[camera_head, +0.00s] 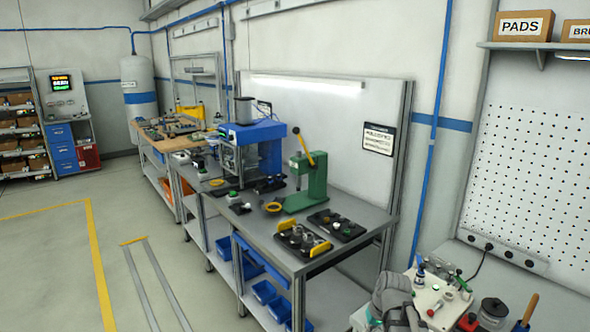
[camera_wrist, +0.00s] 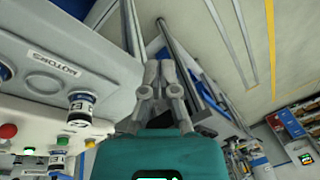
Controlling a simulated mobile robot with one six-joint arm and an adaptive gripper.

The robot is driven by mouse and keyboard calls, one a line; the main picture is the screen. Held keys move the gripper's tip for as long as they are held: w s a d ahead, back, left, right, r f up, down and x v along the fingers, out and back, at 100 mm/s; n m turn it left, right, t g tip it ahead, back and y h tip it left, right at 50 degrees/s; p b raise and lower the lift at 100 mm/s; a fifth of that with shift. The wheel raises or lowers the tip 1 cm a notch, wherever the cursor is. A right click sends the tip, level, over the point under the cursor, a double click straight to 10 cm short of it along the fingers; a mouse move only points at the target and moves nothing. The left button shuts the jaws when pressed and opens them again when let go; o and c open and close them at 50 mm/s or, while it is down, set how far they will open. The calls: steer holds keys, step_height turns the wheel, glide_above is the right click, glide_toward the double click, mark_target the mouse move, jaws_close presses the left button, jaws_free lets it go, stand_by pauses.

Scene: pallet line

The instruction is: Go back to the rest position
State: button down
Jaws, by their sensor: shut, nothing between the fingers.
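My gripper (camera_wrist: 163,72) shows in the wrist view with its two grey fingers together at the middle and nothing between them. Its teal body fills the bottom of that view. The fingers point up in the picture, over a gap beside a white surface, and I see no contact with anything. In the camera_head view, grey rounded parts at the bottom right look like my own arm; the fingertips cannot be made out there.
The long workbench (camera_head: 345,258) carries a green press (camera_head: 309,183). Open floor (camera_head: 60,270) lies at left.

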steer(key=s+a+g+h, duration=0.1)
steer(key=s+a+h, duration=0.1)
steer(key=s, duration=0.6)
steer(key=shift+a+f, duration=0.25)
steer(key=shift+a, duration=0.55)
stand_by(0.9)
